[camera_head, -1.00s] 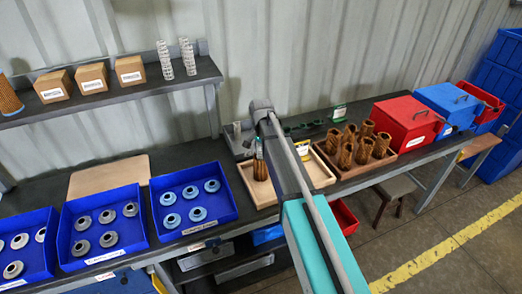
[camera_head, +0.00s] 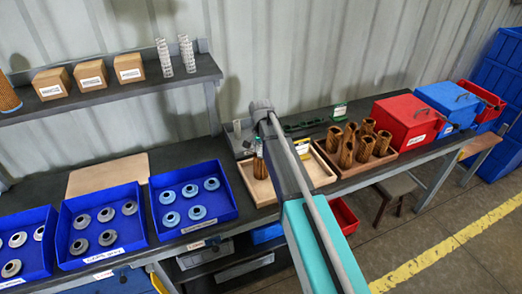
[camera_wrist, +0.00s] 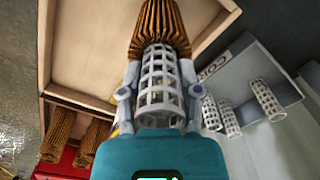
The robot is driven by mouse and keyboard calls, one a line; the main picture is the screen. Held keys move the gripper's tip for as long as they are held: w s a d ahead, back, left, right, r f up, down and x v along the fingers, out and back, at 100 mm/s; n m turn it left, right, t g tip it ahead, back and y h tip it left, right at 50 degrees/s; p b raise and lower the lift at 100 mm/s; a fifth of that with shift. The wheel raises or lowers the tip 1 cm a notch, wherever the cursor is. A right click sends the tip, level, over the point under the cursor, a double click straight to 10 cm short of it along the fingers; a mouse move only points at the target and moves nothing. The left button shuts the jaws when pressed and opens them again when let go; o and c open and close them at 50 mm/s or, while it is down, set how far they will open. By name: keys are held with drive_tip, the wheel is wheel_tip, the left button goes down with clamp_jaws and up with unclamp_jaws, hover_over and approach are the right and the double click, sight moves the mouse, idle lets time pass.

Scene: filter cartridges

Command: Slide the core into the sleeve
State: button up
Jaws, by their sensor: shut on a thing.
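My gripper (camera_wrist: 161,88) is shut on a white lattice core (camera_wrist: 160,95), one finger on each side of it. The brown pleated sleeve (camera_wrist: 160,28) is directly beyond the core's far end, roughly in line with it. The core's end meets or overlaps the sleeve's mouth; I cannot tell how far inside it is. In the head view the sleeve (camera_head: 260,169) stands upright in a light wooden tray (camera_head: 322,177). My arm hides most of the gripper and core there.
A grey holder (camera_wrist: 290,90) with several spare cores (camera_wrist: 268,100) is right in the wrist view. Several pleated sleeves (camera_head: 365,149) stand in a darker tray to the tray's right. Blue bins (camera_head: 222,214) of end caps are left. Red box (camera_head: 407,120) is farther right.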

drive_tip(key=shift+f+b, duration=0.35)
drive_tip(key=shift+f, duration=0.05)
drive_tip(key=o, duration=0.9)
drive_tip(key=shift+o, duration=0.2)
drive_tip(key=shift+r, duration=0.15)
wheel_tip(320, 180, up, 8)
drive_tip(key=p, duration=0.8)
drive_tip(key=s+d+f+b, duration=0.2)
drive_tip(key=s+d+f, duration=0.1)
drive_tip(key=s+d, duration=0.6)
drive_tip(key=shift+s+d+b, duration=0.25)
drive_tip(key=shift+s+b, duration=0.15)
drive_tip(key=shift+s, duration=0.2)
idle(0.8)
drive_tip(key=s+d+n, duration=0.1)
drive_tip(key=s+n, duration=0.6)
drive_tip(key=s, duration=0.8)
